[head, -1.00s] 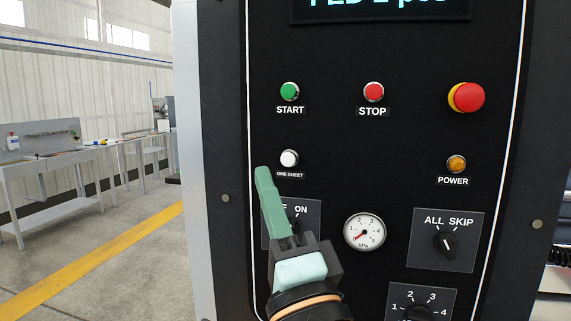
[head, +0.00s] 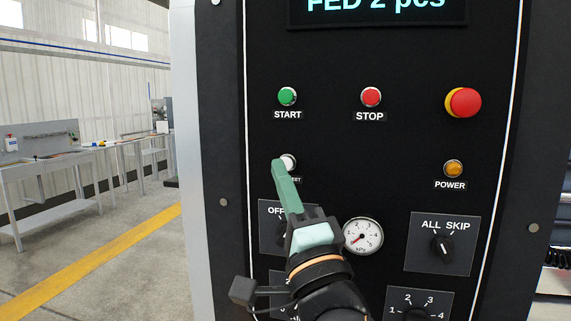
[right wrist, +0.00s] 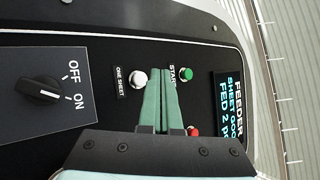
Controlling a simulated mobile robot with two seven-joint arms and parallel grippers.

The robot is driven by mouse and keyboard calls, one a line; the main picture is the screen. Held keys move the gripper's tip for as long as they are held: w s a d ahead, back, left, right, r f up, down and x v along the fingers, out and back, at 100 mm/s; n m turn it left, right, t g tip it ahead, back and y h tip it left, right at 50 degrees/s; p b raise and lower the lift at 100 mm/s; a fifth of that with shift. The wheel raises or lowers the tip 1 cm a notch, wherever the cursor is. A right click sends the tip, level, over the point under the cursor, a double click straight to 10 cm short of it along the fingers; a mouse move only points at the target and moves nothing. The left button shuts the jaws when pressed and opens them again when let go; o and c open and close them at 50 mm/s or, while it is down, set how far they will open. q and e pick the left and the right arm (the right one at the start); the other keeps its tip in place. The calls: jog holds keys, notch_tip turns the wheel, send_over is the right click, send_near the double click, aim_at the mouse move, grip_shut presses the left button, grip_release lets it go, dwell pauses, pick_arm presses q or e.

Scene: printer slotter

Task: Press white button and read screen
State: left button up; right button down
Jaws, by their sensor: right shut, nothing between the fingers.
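The white ONE SHEET button (head: 290,161) sits on the black control panel under START. My right gripper (head: 278,164) is shut and empty, with its green fingertips in front of the button's left edge in the head view. They partly hide the button and its label. In the right wrist view the white button (right wrist: 139,79) shows beside the shut fingertips (right wrist: 162,72); I cannot tell whether they touch. The screen (head: 377,8) at the top reads "FED 2 pcs", cut off above. In the wrist view the screen (right wrist: 229,110) shows "FEEDER", "SHEET 000…" and "FED 2 p…", partly cut off. My left gripper is out of view.
Near the white button are the green START button (head: 287,96), red STOP button (head: 371,97), red emergency knob (head: 465,102) and amber POWER button (head: 453,168). Below are an OFF/ON switch (right wrist: 42,92), a gauge (head: 362,236) and an ALL/SKIP switch (head: 442,245).

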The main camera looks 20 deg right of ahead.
aim_at(283, 158)
jog(key=shift+w+d, duration=0.45)
jog(key=shift+w, duration=0.25)
jog(key=shift+f, duration=0.1)
dwell(1.5)
jog(key=shift+w+d+b, duration=0.25)
jog(key=shift+w+b, duration=0.05)
jog(key=shift+w, duration=0.05)
jog(key=shift+w+d, duration=0.35)
jog(key=shift+w, duration=0.1)
dwell(0.8)
jog(key=shift+s+a, duration=0.1)
dwell(0.3)
jog(key=shift+s+a, duration=0.45)
jog(key=shift+s, duration=0.25)
jog(key=s+a, duration=0.2)
jog(key=s, duration=0.2)
jog(key=shift+s+a+b, duration=0.1)
jog(key=shift+a+b, duration=0.2)
jog(key=shift+a, duration=0.1)
